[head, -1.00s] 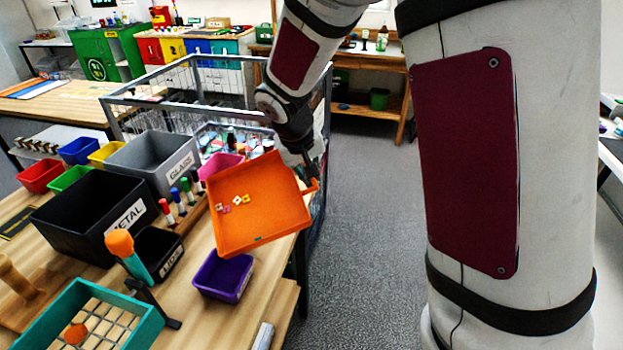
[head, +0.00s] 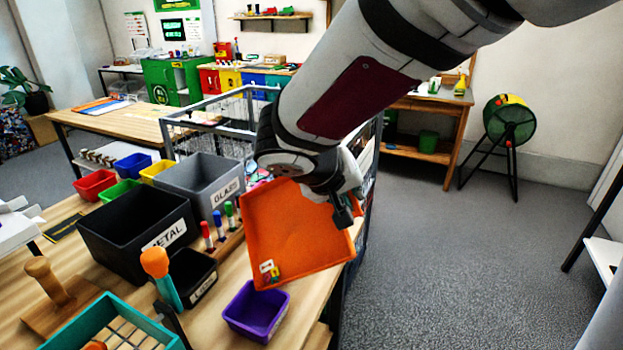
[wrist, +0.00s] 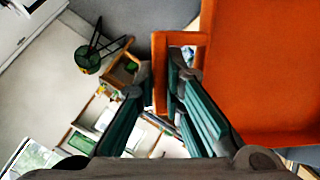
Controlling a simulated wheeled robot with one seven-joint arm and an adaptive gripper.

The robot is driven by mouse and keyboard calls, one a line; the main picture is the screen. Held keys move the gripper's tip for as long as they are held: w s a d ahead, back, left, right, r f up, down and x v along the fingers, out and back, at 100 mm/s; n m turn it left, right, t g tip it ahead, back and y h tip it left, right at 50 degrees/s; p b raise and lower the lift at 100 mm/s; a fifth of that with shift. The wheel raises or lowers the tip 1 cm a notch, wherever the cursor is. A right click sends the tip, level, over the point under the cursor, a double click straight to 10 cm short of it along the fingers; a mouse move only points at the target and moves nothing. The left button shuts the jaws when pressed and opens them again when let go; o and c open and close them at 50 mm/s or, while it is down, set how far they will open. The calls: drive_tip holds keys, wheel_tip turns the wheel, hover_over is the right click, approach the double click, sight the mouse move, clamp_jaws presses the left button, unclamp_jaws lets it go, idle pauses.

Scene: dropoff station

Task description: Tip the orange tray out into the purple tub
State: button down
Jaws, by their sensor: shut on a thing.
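The orange tray (head: 297,235) is held up over the right end of the workbench, tilted with its inside facing the head camera. Several small white, yellow and red pieces (head: 269,271) are gathered at its lower left corner. My gripper (wrist: 170,88) is shut on the tray's handle, and the tray also shows in the wrist view (wrist: 262,70). In the head view my wrist hides part of the tray's upper right. The purple tub (head: 256,312) stands on the bench just below the tray's lower left corner, apart from it. Its visible inside looks empty.
A black METAL bin (head: 138,232), a grey GLASS bin (head: 203,182) and a small black bin (head: 192,277) stand left of the tray. Marker pens (head: 220,228) stand between. A teal crate (head: 110,325) is at front left. Open floor lies to the right.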

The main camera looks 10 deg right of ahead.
drive_tip(key=s+a+r+t+h+b, duration=0.3)
drive_tip(key=s+a+r+b, duration=0.1)
drive_tip(key=s+a, duration=0.1)
drive_tip(key=shift+a+b, duration=0.3)
drive_tip(key=shift+a, duration=0.2)
idle(0.3)
idle(0.6)
